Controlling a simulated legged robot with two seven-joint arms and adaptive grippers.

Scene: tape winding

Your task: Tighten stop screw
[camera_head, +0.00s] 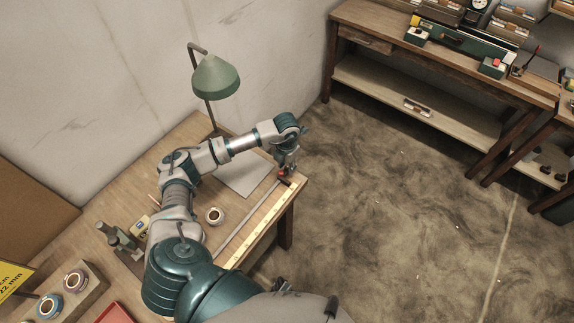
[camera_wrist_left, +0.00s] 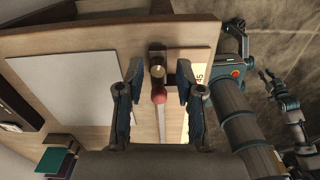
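A small stop with a red knob (camera_head: 283,172) sits at the far right end of a thin metal rail (camera_head: 240,225) on the workbench. In the left wrist view the red knob (camera_wrist_left: 159,95) shows below a round brass screw head (camera_wrist_left: 157,72) on a dark block. My left gripper (camera_head: 287,163) is directly over the stop. In the wrist view its two fingers (camera_wrist_left: 158,84) are apart, one on each side of the knob and screw, with gaps visible. A second arm at the right of the wrist view ends in what looks like my right gripper (camera_wrist_left: 271,80), too small to read.
A yellow ruler strip (camera_head: 262,228) runs beside the rail along the bench edge. A pale sheet (camera_head: 243,176), a tape roll (camera_head: 215,215) and a green lamp (camera_head: 215,78) are near my left arm. More tape rolls (camera_head: 75,280) stand lower left. The floor to the right is clear.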

